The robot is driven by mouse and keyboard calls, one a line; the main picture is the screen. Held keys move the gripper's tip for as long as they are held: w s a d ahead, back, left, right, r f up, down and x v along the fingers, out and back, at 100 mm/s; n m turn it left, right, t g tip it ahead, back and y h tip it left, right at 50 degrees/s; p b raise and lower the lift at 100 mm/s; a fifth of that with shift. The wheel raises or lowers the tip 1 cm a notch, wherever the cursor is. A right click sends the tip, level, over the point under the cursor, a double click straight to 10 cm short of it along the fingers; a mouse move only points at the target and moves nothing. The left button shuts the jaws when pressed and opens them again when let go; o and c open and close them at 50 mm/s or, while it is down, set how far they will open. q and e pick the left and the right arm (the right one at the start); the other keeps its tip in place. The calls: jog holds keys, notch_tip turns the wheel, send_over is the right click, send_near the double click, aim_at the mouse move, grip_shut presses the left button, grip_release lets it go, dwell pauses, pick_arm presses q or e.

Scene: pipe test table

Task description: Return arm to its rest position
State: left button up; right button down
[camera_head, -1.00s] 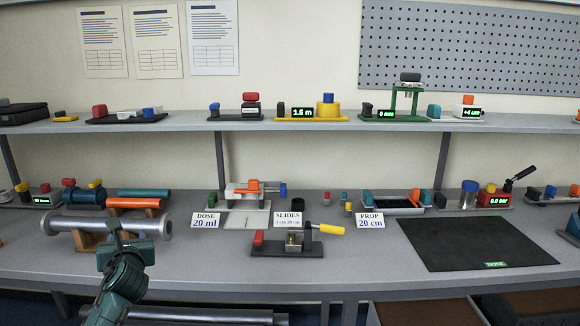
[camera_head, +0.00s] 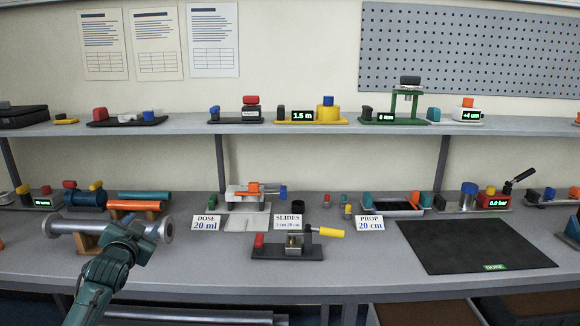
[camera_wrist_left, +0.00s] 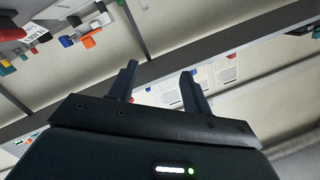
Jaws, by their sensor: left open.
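My left arm comes in from the lower left in the head view. Its gripper (camera_head: 134,228) is in front of the grey flanged pipe (camera_head: 82,225), which lies on brown supports, and covers part of it. In the left wrist view the two fingers of my left gripper (camera_wrist_left: 160,82) stand apart with nothing between them. That view is tilted and shows the shelf edge and wall papers beyond the fingers. My right gripper is in neither view.
The bench (camera_head: 200,270) holds a small vise-like device with a yellow handle (camera_head: 331,233), sign cards and a black mat (camera_head: 475,245). Orange and teal pipes (camera_head: 135,205) lie behind the grey pipe. A shelf (camera_head: 180,127) with several instruments runs above. The bench front left of the vise-like device is clear.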

pick_arm(q)
jog(key=s+d+f+n+g+h, duration=0.1)
jog(key=s+d+f+h, duration=0.1)
jog(key=s+d+f, duration=0.6)
jog(key=s+d+f+g+h, duration=0.2)
jog(key=s+d+f, duration=0.2)
jog(key=s+f, duration=0.45)
jog(key=s+d+f+g, duration=0.1)
jog(key=s+d+f, duration=0.2)
jog(key=s, duration=0.4)
jog(key=s+d+f+g+h, duration=0.1)
jog(key=s+d+f, duration=0.2)
jog(key=s, duration=0.5)
jog(key=s+d+f+n+g+h, duration=0.1)
jog(key=s+d+f, duration=0.2)
jog(key=s, duration=0.5)
jog(key=shift+d+f, duration=0.2)
jog(key=shift+d, duration=0.35)
jog(key=shift+w, duration=0.1)
